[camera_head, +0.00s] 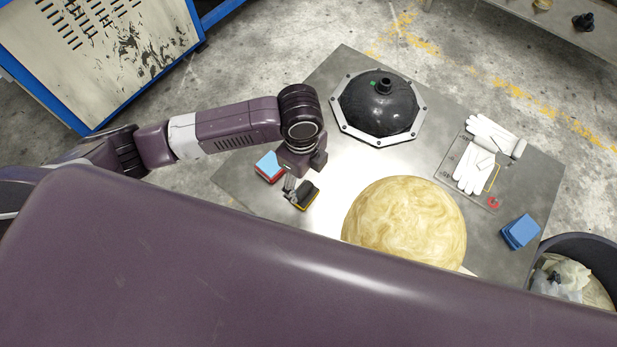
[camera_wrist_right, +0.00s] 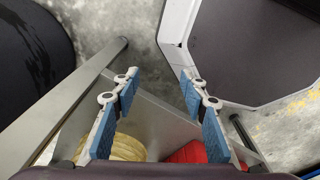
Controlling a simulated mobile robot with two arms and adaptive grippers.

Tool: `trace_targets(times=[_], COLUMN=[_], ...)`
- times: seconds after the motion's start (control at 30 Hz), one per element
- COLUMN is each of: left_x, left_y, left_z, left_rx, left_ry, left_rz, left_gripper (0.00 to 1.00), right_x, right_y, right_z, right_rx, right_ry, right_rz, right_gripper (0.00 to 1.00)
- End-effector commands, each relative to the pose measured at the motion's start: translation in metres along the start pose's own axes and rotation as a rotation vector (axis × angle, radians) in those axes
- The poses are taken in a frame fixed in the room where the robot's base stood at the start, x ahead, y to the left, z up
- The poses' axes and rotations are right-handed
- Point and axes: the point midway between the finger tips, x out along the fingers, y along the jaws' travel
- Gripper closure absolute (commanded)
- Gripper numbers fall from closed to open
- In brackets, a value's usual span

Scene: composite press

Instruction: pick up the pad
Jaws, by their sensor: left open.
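A small black pad with a yellow lower edge (camera_head: 307,196) lies on the metal table (camera_head: 240,188), near its front left. My left gripper (camera_head: 292,191) is open and points down right beside the pad, at its left end in the picture. I cannot tell whether the fingers touch it or straddle it. My right gripper (camera_wrist_right: 157,80) is open and empty in the right wrist view, with its blue-lined fingers well apart. It does not show in the head view.
A red block with a light blue top (camera_head: 268,167) sits behind the left gripper. A black dome (camera_head: 375,105), a marbled tan dome (camera_head: 405,222), white gloves (camera_head: 480,160) and a blue stack (camera_head: 521,232) are on the table. A bin (camera_head: 590,255) stands at right.

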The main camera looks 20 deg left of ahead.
Motion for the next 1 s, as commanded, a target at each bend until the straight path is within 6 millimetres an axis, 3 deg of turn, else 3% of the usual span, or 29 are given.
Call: trace_targets(times=[0.37,0.7,1.0], left_x=[0.031,0.072,0.076], left_y=[0.0,-0.004,-0.005], left_z=[0.006,0.007,0.007], left_rx=[0.022,0.023,0.023], left_ry=[-0.014,-0.014,-0.014], left_rz=[0.015,0.012,0.01], left_gripper=[0.36,0.36,0.38], right_x=[-0.005,-0.011,-0.011], right_y=[0.004,0.006,0.006], right_z=[0.019,0.01,0.006], right_rx=[-0.004,-0.005,-0.005], right_ry=[-0.028,-0.016,-0.01], right_rz=[0.005,0.006,0.006], right_gripper=[0.6,0.6,0.6])
